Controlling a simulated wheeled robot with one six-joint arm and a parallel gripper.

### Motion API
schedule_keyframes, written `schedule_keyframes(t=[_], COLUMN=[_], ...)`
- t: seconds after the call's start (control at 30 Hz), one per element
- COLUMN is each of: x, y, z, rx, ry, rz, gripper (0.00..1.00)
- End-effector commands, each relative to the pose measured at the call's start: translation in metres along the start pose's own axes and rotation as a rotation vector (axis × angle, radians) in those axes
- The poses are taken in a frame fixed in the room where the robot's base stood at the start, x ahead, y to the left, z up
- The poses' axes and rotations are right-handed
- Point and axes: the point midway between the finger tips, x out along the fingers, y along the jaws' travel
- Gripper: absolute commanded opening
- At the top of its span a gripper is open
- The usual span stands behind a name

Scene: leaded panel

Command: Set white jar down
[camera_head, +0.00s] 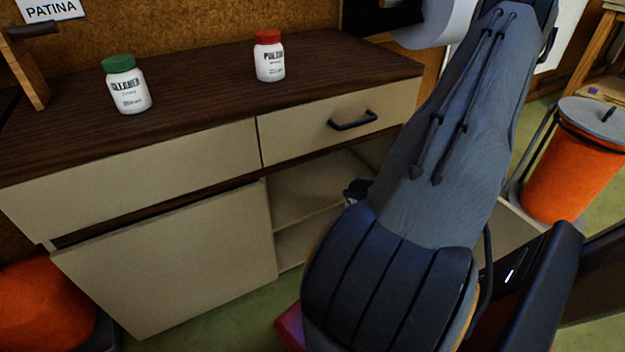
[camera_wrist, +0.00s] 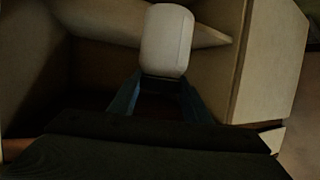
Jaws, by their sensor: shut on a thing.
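A plain white jar (camera_wrist: 166,40) is held in my gripper (camera_wrist: 163,80), whose two blue fingers close on its lower end in the wrist view. The jar is inside the open cabinet, in front of a pale shelf board (camera_wrist: 212,36). I cannot tell whether the jar touches a surface. In the head view my gripper (camera_head: 357,189) shows only as a small blue part at the cabinet opening, mostly behind my arm. The held jar is hidden there.
On the dark countertop (camera_head: 195,85) stand a white jar with a green lid (camera_head: 128,92) and one with a red lid (camera_head: 270,62). A drawer with a black handle (camera_head: 352,122) is above the opening. A cabinet door panel (camera_head: 175,260) is at left. An orange bin (camera_head: 570,165) stands right.

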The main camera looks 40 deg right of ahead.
Motion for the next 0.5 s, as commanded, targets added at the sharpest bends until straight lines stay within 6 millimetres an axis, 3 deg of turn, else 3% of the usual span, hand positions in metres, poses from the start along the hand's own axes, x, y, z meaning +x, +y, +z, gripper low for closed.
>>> schedule_keyframes(t=[0.5], x=[0.118], y=[-0.001], z=[-0.042], rx=[-0.004], ry=[0.002], rz=[-0.004], gripper=[0.07])
